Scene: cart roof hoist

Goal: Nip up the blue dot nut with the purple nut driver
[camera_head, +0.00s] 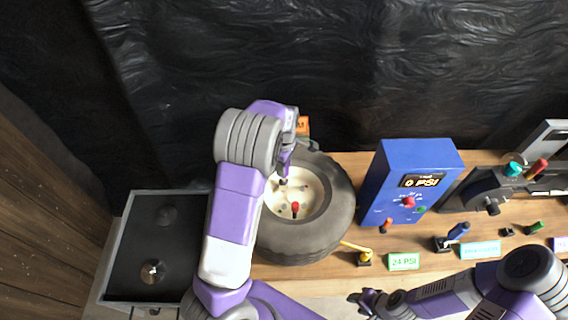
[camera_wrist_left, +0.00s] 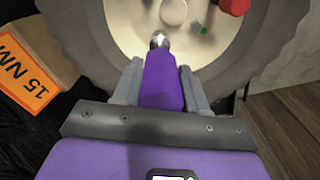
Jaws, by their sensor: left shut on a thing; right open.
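The purple nut driver (camera_wrist_left: 162,82) is clamped between the fingers of my left gripper (camera_wrist_left: 160,88) in the left wrist view. Its silver socket tip (camera_wrist_left: 158,40) points at the cream wheel hub and overlaps its lower edge in that view; I cannot tell whether it touches. The wheel (camera_head: 333,222) lies on the bench in the head view, with my left gripper (camera_head: 285,165) over its upper left part. A green dot (camera_wrist_left: 196,27) shows on the hub. I cannot make out a blue dot nut. My right gripper (camera_head: 368,300) is open and empty near the front edge.
A red-capped piece (camera_head: 295,207) stands up from the hub. An orange 15 NM sign (camera_wrist_left: 36,85) is beside the wheel. A blue gauge box (camera_head: 400,185) reading 0 PSI stands to the right. A dark tray (camera_head: 130,255) lies at left.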

